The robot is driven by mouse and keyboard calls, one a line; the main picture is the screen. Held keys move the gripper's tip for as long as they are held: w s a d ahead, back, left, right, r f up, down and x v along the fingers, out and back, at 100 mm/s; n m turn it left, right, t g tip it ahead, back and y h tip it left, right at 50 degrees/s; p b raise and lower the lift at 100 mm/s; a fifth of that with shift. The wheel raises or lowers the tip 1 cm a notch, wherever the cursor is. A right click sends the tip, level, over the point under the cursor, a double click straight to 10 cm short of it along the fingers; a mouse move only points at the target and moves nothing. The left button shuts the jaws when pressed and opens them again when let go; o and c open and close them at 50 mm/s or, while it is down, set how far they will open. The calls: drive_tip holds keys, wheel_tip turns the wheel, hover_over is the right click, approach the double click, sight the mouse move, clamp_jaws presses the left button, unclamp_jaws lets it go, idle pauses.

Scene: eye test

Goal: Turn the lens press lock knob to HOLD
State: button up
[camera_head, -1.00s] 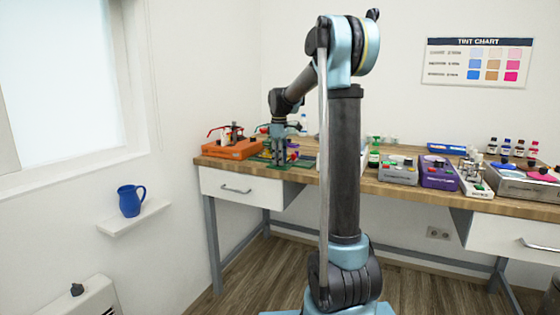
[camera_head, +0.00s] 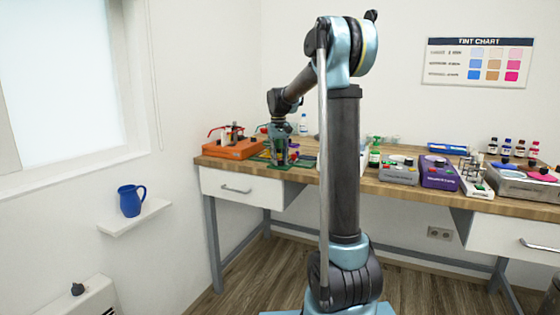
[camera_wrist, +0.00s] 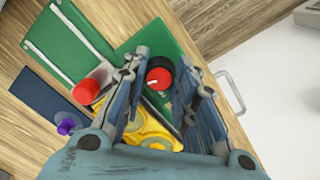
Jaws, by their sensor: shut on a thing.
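A red-topped knob (camera_wrist: 160,76) with a dark side and a white mark sits on a green plate (camera_wrist: 160,38) in the wrist view. My gripper (camera_wrist: 163,68) has one finger on each side of the knob and is shut on it. The mark points to the left in that view. I can read no HOLD label. A yellow part (camera_wrist: 150,130) with pale discs lies below, partly hidden by my fingers. In the head view my gripper (camera_head: 279,160) is low over the green plate at the bench's left end, and it hides the knob there.
A red cylinder (camera_wrist: 86,91) and a purple knob (camera_wrist: 67,126) stand close to the left finger. An orange unit (camera_head: 233,149) stands left of my gripper on the wooden bench (camera_head: 400,190). Grey and purple boxes (camera_head: 438,173) stand farther right.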

sight(279, 160)
drive_tip(key=m, duration=0.5)
drive_tip(key=shift+w, duration=0.1)
drive_tip(key=shift+m, duration=0.4)
drive_tip(key=o, duration=0.8)
wheel_tip(279, 160, up, 12)
drive_tip(key=shift+a, duration=0.2)
idle(0.5)
